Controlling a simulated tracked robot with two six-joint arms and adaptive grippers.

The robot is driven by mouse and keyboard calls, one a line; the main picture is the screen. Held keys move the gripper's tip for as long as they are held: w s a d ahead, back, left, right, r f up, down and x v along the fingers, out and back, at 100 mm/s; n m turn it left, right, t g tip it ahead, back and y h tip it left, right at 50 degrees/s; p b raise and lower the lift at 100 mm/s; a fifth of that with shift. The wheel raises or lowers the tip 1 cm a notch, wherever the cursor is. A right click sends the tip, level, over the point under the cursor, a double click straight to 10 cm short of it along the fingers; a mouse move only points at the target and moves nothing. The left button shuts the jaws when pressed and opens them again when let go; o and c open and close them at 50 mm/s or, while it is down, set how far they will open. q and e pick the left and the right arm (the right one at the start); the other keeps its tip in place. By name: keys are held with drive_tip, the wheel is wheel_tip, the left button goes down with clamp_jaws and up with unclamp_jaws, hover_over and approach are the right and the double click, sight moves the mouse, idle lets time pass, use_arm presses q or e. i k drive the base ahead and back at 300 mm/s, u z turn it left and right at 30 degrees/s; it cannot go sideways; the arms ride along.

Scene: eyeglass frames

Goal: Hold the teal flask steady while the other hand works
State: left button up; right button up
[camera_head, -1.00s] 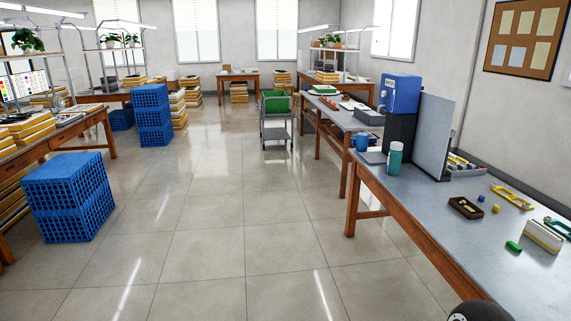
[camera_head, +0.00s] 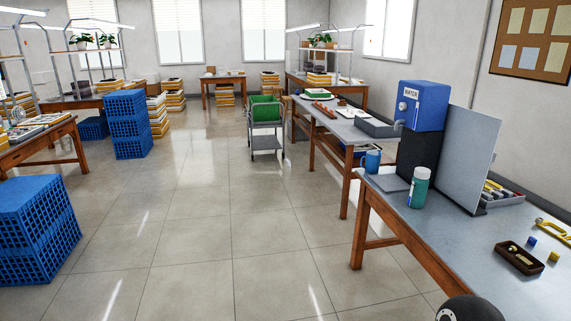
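The teal flask (camera_head: 419,189) stands upright on the grey-topped bench at the right. It has a pale cap and a light band around its body. Nothing touches the flask. Neither of my grippers shows in the view. A dark rounded part at the bottom edge is probably mine.
The bench (camera_head: 455,252) runs along the right; its wooden leg (camera_head: 359,225) stands at the near left. The blue water box (camera_head: 423,105) sits on a dark stand. A small brown tray (camera_head: 520,258) lies nearer. Blue crates (camera_head: 38,230) stand left. The middle floor is clear.

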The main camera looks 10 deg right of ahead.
sight(419, 187)
drive_tip(key=z, duration=0.15)
drive_tip(key=i, duration=1.35)
drive_tip(key=z, duration=0.7)
drive_tip(key=i, duration=1.95)
drive_tip(key=z, duration=0.4)
